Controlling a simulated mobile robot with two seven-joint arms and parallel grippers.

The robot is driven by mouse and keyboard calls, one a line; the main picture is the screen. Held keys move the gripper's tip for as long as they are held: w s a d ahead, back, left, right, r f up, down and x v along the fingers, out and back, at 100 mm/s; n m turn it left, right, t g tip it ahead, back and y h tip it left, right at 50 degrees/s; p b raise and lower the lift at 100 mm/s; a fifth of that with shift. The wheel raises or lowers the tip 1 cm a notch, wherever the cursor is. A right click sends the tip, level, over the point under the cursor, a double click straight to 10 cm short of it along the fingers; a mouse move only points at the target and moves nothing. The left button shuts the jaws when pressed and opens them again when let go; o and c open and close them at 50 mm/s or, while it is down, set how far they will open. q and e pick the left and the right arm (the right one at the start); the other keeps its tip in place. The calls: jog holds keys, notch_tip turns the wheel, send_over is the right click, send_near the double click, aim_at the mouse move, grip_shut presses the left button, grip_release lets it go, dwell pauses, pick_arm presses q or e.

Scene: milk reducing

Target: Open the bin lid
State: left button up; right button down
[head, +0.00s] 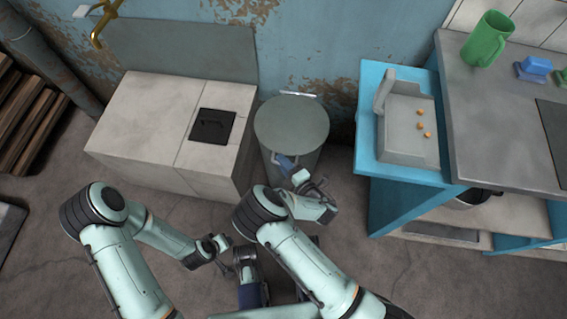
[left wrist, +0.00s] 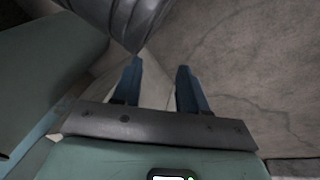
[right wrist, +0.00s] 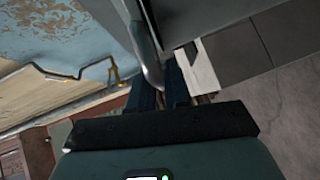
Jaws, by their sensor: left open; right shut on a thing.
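The bin (head: 291,123) is a grey cylinder with a round flat lid (head: 292,118), standing between the white cabinet and the blue table. The lid looks closed in the head view. A handle sits on the bin's front side, and it shows as a curved metal bar in the right wrist view (right wrist: 148,50). My right gripper (head: 285,162) is shut on this handle, its blue fingers partly hiding it; it also shows in the right wrist view (right wrist: 160,72). My left gripper (left wrist: 158,75) is open and empty, low over the floor.
A white cabinet (head: 140,130) with a black hatch (head: 212,125) stands left of the bin. A blue table (head: 370,130) with a grey tray (head: 395,125) stands to the right. A grey counter (head: 500,120) with a green mug (head: 487,40) lies beyond it. The wall (head: 320,40) is close behind the bin.

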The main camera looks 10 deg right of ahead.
jog(key=shift+r+p, duration=0.45)
jog(key=shift+r, duration=0.25)
pick_arm(q)
jog(key=s+d+r+g+h+p, duration=0.1)
jog(key=s+d+r+g+p, duration=0.1)
jog(key=s+r+p, duration=0.3)
jog(key=s+d+r+m+g+p, duration=0.1)
jog(key=s+d+r+g+p, duration=0.1)
jog(key=s+r+p, duration=0.4)
jog(key=shift+s+d+r+h+p, duration=0.15)
jog(key=shift+d+r+h+p, duration=0.45)
jog(key=shift+r+p, duration=1.9)
pick_arm(e)
jog(key=w+d+r+m+g, duration=0.1)
jog(key=w+r+g, duration=0.1)
jog(key=r, duration=0.5)
jog(key=w+d+r+m+g, duration=0.1)
jog(key=w+r+m+g, duration=0.1)
jog(key=r, duration=0.6)
jog(key=shift+w+r+h+b, duration=0.15)
jog(key=shift+w+h+b, duration=0.25)
jog(key=shift+w, duration=0.4)
pick_arm(q)
jog(key=shift+d+r, duration=0.15)
jog(key=shift+r, duration=0.25)
pick_arm(e)
jog(key=c, duration=1.2)
grip_release()
jog(key=shift+a, duration=0.1)
